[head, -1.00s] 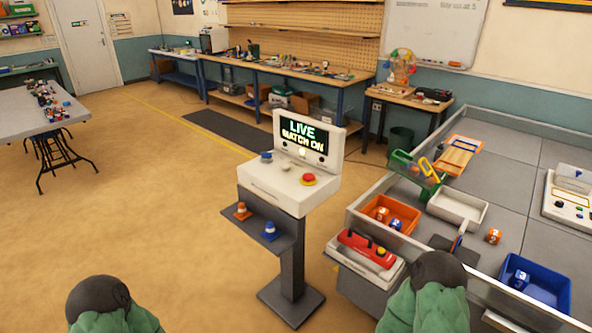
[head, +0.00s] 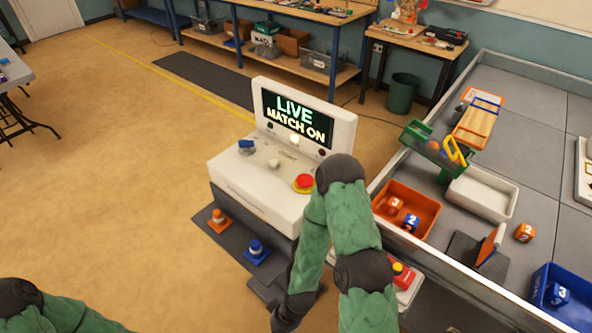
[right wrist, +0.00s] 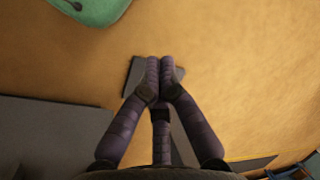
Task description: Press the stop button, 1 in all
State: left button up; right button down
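The stop button (head: 304,182) is a red mushroom button with a yellow collar at the right front of the white console (head: 245,184). The console's screen (head: 295,118) reads "LIVE MATCH ON". My right arm is raised just right of the button, its forearm hanging down beside the console. My right gripper (right wrist: 160,62) shows in the right wrist view with its fingers together, nothing visible between them, pointing at the floor and a dark plate. It is well below the button and apart from it. My left arm is at the lower left of the head view; its gripper is out of view.
A blue control (head: 246,145) and a pale knob (head: 273,164) share the console top. A shelf below holds an orange cone (head: 218,221) and a blue cone (head: 257,251). A walled field with an orange bin (head: 428,211) stands right. Floor left is clear.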

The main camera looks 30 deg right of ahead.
notch_tip(320, 180, up, 48)
jog(key=t+h+p, duration=0.2)
jog(key=t+p, duration=0.7)
jog(key=p, duration=2.7)
send_over(307, 181)
jog(key=shift+w+f, duration=0.1)
jog(key=shift+f, duration=0.1)
jog(key=shift+f, duration=0.1)
notch_tip(307, 181, down, 9)
jog(key=b, duration=0.7)
jog(key=shift+f+b, duration=0.25)
jog(key=shift+b, duration=0.05)
